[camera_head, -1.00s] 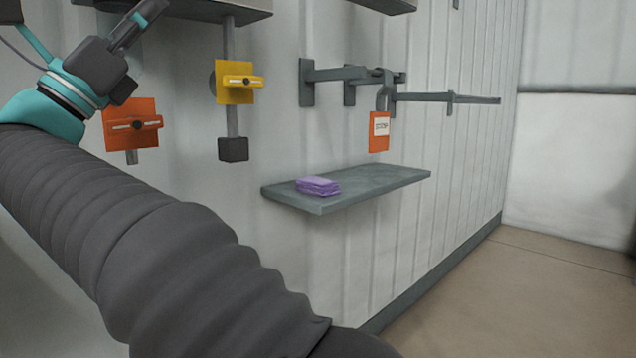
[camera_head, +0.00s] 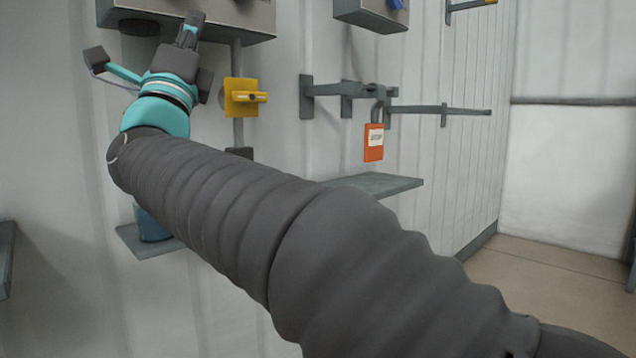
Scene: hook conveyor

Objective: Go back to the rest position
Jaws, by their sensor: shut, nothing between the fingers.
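My gripper (camera_head: 192,27) is at the upper left of the head view, pointing up and away at the end of my sleeved arm. Its fingers are together with nothing between them. It appears in front of the lower part of a grey box (camera_head: 225,12) on the wall; I cannot tell whether it touches the box. My arm crosses the picture from the lower right and hides much of the wall behind it.
A yellow handle plate (camera_head: 240,97) sits on a pipe right of my gripper. An orange padlock (camera_head: 374,143) hangs on a wall latch bar (camera_head: 440,110). Behind my arm are a grey shelf (camera_head: 385,184) and a lower left shelf (camera_head: 135,240) with a blue item (camera_head: 150,228). Floor is clear at right.

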